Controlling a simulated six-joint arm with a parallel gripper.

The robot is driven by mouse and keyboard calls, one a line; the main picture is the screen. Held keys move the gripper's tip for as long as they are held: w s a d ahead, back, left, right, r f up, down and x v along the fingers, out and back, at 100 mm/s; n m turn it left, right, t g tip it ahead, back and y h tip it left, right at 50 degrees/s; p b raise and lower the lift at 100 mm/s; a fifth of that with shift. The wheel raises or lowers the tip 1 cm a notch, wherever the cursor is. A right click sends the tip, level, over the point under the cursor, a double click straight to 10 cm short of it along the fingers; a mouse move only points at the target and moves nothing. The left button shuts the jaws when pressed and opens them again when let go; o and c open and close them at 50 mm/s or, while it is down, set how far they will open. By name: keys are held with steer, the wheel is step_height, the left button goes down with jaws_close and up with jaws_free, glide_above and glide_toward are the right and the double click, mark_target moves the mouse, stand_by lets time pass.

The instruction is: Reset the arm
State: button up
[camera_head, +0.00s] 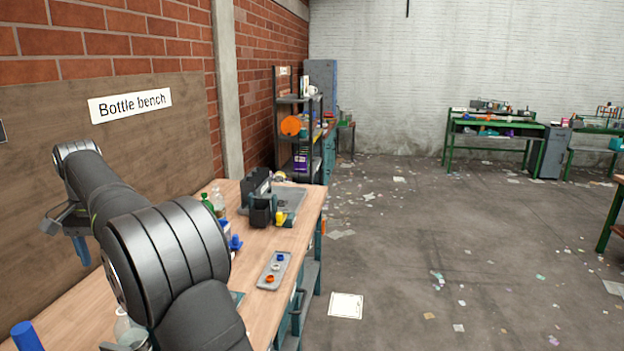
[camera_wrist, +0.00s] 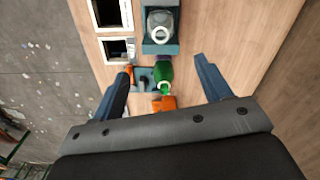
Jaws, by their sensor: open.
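My arm reaches across the left of the head view over the wooden bench (camera_head: 300,205). In that view part of my gripper (camera_head: 80,248) shows behind the arm near the wall board, with one blue finger hanging down. In the wrist view my gripper (camera_wrist: 163,68) has its two blue fingers wide apart, with nothing held between them. Below and between the fingers are a green bottle (camera_wrist: 164,76) and an orange piece (camera_wrist: 163,104). A teal-grey fixture (camera_wrist: 152,47) holding a pale round-necked item lies just beyond them.
Two white-framed dark openings (camera_wrist: 117,50) lie left of the fixture. On the bench are a grey tray (camera_head: 266,281) with small caps, a black holder (camera_head: 259,213), bottles (camera_head: 219,200) and a blue item (camera_head: 24,337). The floor to the right is open, with scattered paper.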

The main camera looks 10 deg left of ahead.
step_height(320, 180, down, 16)
steer(key=shift+f, duration=0.15)
step_height(320, 180, up, 15)
stand_by(0.6)
steer(key=shift+f, duration=0.1)
steer(key=o, duration=0.6)
steer(key=shift+o, duration=0.2)
steer(key=shift+w, duration=0.1)
